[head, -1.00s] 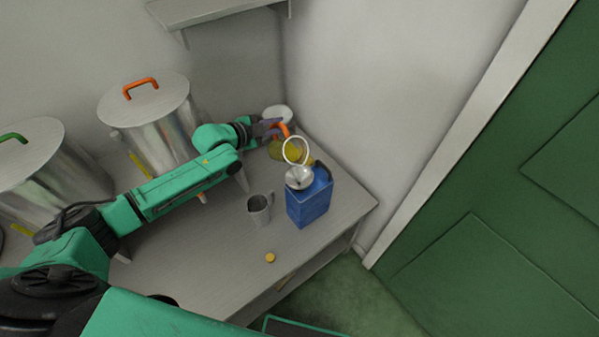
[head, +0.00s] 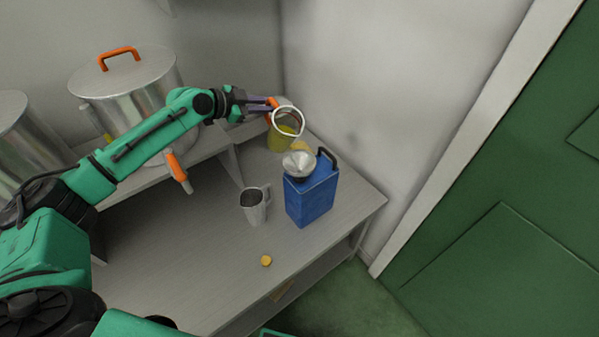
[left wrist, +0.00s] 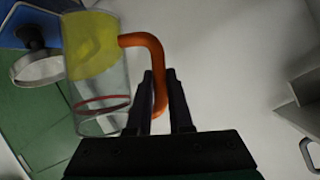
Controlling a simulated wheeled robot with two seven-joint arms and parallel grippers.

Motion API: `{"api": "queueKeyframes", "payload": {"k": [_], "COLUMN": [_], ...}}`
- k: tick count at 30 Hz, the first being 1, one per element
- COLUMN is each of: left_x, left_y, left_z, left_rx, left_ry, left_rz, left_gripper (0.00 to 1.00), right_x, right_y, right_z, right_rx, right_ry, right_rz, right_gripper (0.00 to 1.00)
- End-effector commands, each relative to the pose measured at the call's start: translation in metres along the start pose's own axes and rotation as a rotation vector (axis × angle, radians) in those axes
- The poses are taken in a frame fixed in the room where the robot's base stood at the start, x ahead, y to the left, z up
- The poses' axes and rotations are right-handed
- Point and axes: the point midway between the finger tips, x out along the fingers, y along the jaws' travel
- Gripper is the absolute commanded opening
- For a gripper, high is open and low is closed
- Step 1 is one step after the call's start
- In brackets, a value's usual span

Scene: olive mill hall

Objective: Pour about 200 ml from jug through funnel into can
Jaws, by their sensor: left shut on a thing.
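My left gripper (head: 266,104) is shut on the orange handle of a clear jug (head: 281,140). The jug has a pale rim and holds yellow-green liquid. In the left wrist view, the fingers (left wrist: 166,95) close around the handle, beside the jug (left wrist: 95,60). A metal funnel (head: 298,164) sits on top of the blue can (head: 312,197), which has a dark handle and stands on the table. The can's edge (left wrist: 15,22) also shows in the left wrist view. My right gripper is out of view.
A grey metal mug (head: 255,206) stands left of the can on the table (head: 190,240). A small yellow cap (head: 266,261) lies nearer. Large steel vats (head: 125,90) stand at left. A wall is close behind, and a green door (head: 500,220) is at right.

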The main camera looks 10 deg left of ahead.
Motion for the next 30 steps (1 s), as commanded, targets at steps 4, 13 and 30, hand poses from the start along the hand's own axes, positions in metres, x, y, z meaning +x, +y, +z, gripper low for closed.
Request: {"api": "queueKeyframes", "payload": {"k": [4,13,30], "left_x": [0.007,0.024,0.030], "left_y": [-0.003,-0.001,0.000], "left_z": [0.017,0.056,0.074], "left_rx": [-0.094,-0.293,-0.423], "left_ry": [0.026,0.068,0.093], "left_rz": [0.034,0.117,0.174], "left_gripper": [0.00,0.00,0.00], "right_x": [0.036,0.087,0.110], "right_y": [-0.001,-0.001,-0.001], "right_z": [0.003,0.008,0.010], "right_rx": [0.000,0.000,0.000], "right_ry": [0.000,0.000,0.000], "right_rz": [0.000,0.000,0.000], "right_gripper": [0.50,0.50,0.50]}}
